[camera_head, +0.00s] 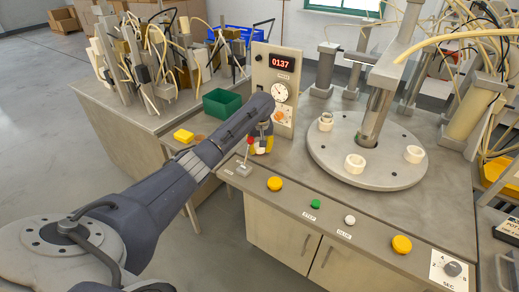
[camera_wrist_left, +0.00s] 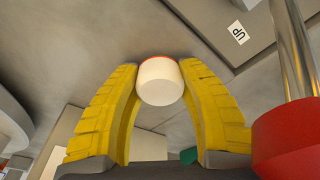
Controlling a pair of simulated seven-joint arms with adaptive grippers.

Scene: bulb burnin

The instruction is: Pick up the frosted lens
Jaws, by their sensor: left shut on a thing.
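The frosted lens (camera_wrist_left: 160,82), a white round piece with a red-orange rim, is between my left gripper's yellow fingertips in the left wrist view. My left gripper (camera_wrist_left: 160,88) is shut on it, one finger on each side. In the head view my left gripper (camera_head: 263,143) is small, over the bench beside the panel, and the lens is mostly hidden there. My right gripper is not in view.
A red lever knob (camera_wrist_left: 290,138) is close beside my left gripper. A gauge panel (camera_head: 287,62) reading 0137 stands behind it. A round plate (camera_head: 330,165) with white sockets is to the right. Yellow buttons (camera_head: 274,184) line the front edge. A green bin (camera_head: 221,110) stands left.

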